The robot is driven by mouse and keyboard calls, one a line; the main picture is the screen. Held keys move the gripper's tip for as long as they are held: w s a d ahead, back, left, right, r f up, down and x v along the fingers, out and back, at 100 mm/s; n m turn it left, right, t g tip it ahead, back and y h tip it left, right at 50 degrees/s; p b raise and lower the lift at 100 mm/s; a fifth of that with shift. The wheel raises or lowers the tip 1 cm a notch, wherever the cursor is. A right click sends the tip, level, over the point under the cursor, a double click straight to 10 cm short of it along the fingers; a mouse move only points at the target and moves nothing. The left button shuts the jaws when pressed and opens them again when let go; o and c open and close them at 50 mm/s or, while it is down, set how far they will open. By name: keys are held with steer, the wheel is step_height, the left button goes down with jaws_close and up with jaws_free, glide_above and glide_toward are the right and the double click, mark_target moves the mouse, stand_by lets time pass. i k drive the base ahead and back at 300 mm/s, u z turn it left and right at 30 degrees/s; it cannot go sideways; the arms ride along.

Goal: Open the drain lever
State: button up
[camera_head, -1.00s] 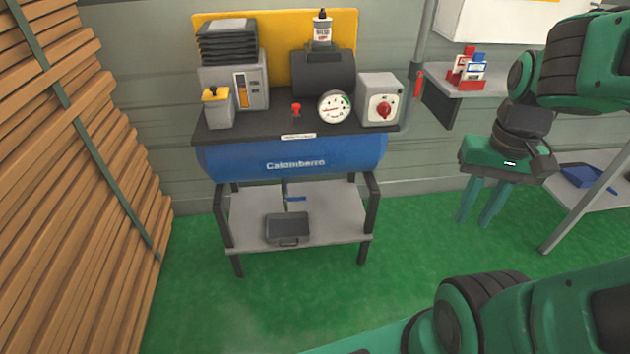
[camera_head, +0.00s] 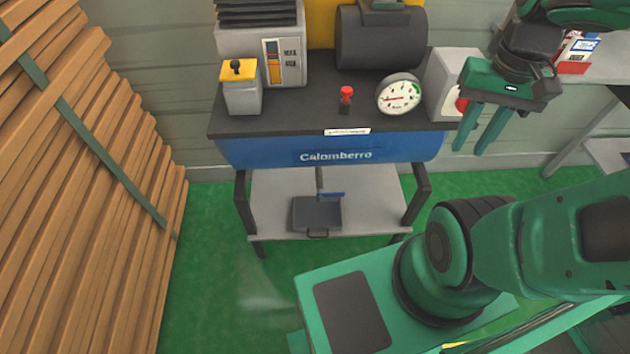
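The drain lever seems to be the small blue handle (camera_head: 332,195) on a short grey pipe below the blue tank (camera_head: 250,153) marked "Calomberro". It lies roughly level, just above the dark tray (camera_head: 316,214) on the lower shelf. My gripper (camera_head: 472,150) is open and empty, with its two green fingers pointing down. It is to the right of and higher in the picture than the lever, in front of the compressor's right end and well apart from the lever.
The black compressor top (camera_head: 300,115) carries a gauge (camera_head: 399,93), a red knob (camera_head: 346,93) and a grey switch box (camera_head: 443,75). Dark legs flank the lower shelf (camera_head: 275,200). Stacked planks (camera_head: 90,180) fill the left side. Green floor (camera_head: 215,230) is free between planks and compressor.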

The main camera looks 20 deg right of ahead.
mark_target(320, 194)
steer(key=z, duration=0.75)
steer(key=k, duration=1.4)
steer(key=u, duration=0.85)
steer(key=i, duration=0.95)
